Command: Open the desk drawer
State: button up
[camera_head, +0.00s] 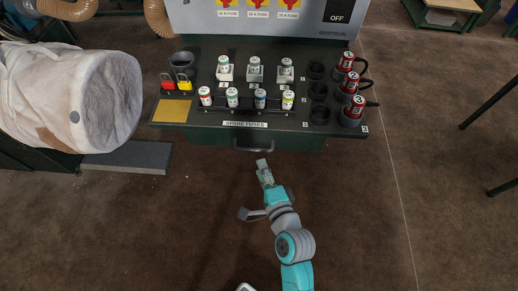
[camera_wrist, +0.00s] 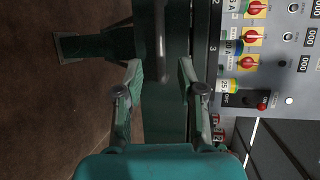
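The dark green desk (camera_head: 210,128) has a drawer under its front edge, and the drawer looks shut. The drawer's dark bar handle (camera_head: 253,148) sticks out below the "SPARE FUSES" label. My gripper (camera_head: 263,165) is just in front of the handle, slightly to its right, and apart from it as far as I can tell. In the wrist view, which is turned sideways, my gripper (camera_wrist: 160,68) has its two fingers spread with nothing between the tips. The handle (camera_wrist: 161,35) lies ahead, between the lines of the fingers.
Fuses in holders (camera_head: 254,70), red cans (camera_head: 350,83) in cup holders and a yellow pad (camera_head: 171,110) are on the desk. A grey control panel (camera_head: 265,15) stands behind. A white bulk bag (camera_head: 65,95) hangs at left. The brown floor (camera_head: 150,230) before the desk is clear.

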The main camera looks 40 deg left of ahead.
aim_at(253, 149)
jog(key=x, duration=0.8)
jog(key=shift+w+a, duration=0.2)
jog(key=shift+a, duration=0.15)
grip_shut()
